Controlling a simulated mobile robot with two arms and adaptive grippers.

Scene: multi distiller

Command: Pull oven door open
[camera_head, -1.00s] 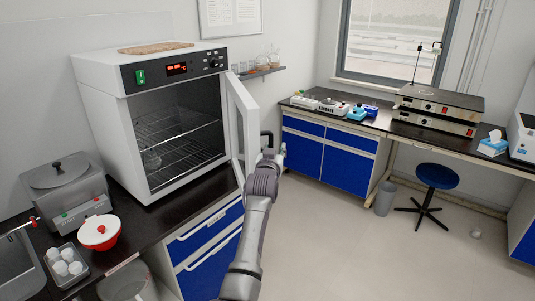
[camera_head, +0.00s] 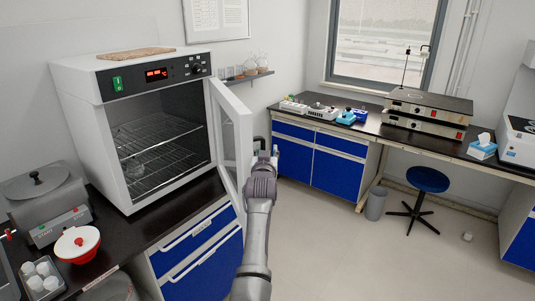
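My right gripper is not in view.
A grey water bath (camera_head: 42,200), a red bowl with white lid (camera_head: 77,243) and a tray of white cups (camera_head: 40,278) crowd the counter before the oven. Blue drawers (camera_head: 203,258) lie below. A blue stool (camera_head: 428,180) and grey bin (camera_head: 376,203) stand right; the middle floor is clear.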

